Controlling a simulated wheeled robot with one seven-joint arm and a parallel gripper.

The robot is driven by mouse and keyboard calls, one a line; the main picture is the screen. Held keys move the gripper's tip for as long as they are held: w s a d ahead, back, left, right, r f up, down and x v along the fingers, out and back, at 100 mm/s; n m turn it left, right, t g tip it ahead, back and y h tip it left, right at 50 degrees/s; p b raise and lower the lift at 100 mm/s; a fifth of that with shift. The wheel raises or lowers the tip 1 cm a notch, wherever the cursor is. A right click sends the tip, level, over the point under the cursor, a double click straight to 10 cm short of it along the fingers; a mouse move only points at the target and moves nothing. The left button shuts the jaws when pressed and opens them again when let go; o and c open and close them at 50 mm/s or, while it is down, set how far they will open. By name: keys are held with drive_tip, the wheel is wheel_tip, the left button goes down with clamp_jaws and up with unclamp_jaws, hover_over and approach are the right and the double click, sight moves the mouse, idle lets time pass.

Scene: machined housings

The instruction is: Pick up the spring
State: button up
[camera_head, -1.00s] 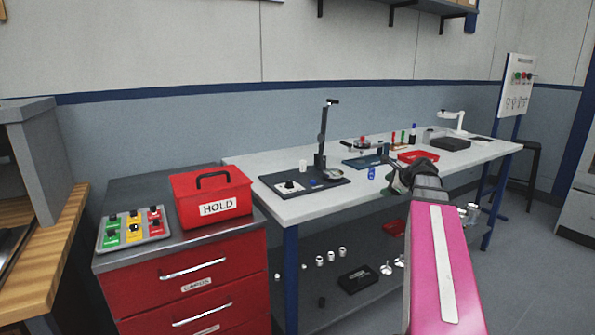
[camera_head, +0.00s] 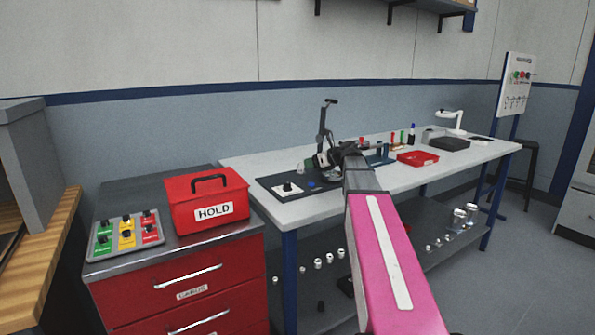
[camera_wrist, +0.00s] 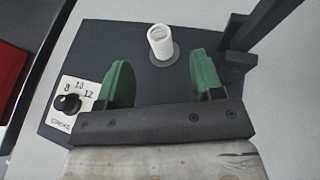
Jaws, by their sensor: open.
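The spring (camera_wrist: 160,42) is a white coiled cylinder standing upright on a small grey disc on a dark base plate (camera_wrist: 105,45) in the wrist view. My gripper (camera_wrist: 160,75) is open and empty, its two green fingers spread apart. The spring lies beyond the fingertips, roughly centred between them, with no visible contact. In the head view my gripper (camera_head: 324,160) is over the dark plate (camera_head: 272,184) at the left end of the bench; the spring there is small and hard to make out beside it.
A black post (camera_head: 323,125) rises from the plate, just right of the spring in the wrist view (camera_wrist: 262,22). A dial (camera_wrist: 68,103) sits at the plate's left. A red HOLD box (camera_head: 208,203) stands on the cabinet left of the bench. A red tray (camera_head: 418,158) lies farther right.

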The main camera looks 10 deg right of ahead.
sight(302, 163)
drive_tip(key=x, duration=0.9)
drive_tip(key=shift+r, duration=0.15)
drive_tip(key=c, duration=1.1)
drive_tip(key=shift+r, duration=0.15)
